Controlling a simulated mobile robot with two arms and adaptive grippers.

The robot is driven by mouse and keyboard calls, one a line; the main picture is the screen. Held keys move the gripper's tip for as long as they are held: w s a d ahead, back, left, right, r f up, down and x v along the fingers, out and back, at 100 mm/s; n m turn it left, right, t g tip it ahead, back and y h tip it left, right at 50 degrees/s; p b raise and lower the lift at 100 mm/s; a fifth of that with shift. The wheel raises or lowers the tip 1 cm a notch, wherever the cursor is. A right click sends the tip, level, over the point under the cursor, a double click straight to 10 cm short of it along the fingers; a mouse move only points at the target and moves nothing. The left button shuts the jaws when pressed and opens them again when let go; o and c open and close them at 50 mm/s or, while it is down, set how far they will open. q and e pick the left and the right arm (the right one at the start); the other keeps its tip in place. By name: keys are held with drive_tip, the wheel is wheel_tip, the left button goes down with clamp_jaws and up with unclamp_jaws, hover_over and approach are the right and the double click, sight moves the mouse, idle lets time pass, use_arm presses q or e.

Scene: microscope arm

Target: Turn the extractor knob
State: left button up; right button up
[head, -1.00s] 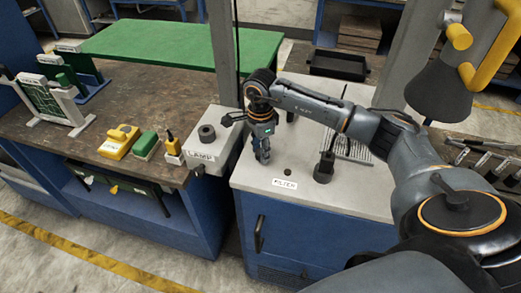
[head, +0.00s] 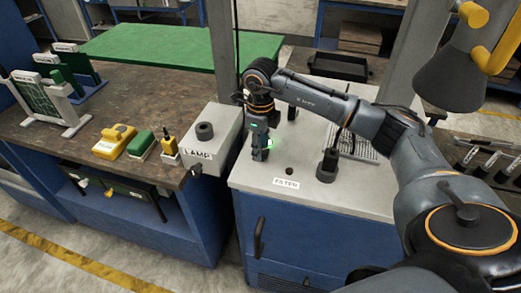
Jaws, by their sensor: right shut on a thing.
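My right arm reaches in from the right over the white-topped cabinet (head: 345,205), which carries a FILTER label. My right gripper (head: 260,156) points down at the cabinet top near its left edge. It is shut on what seems to be the extractor knob, which its fingers hide. A green light shows on the gripper. The dark extractor hood (head: 450,85) hangs at the upper right on a yellow-jointed arm. My left gripper is not in view.
A grey LAMP box (head: 222,130) with a dark round knob (head: 205,131) stands just left of the gripper. A black post (head: 327,165) stands right of it, beside a grille (head: 362,146). A yellow case (head: 115,141) lies on the brown bench.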

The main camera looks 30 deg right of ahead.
drive_tip(key=m+b, duration=0.1)
drive_tip(key=m, duration=0.2)
drive_tip(key=shift+d+m, duration=0.1)
drive_tip(key=shift+m, duration=0.3)
drive_tip(key=shift+m+b, duration=0.35)
drive_tip(key=shift+m, duration=1.55)
drive_tip(key=o, duration=1.2)
wheel_tip(320, 180, up, 12)
drive_tip(key=shift+r, duration=0.1)
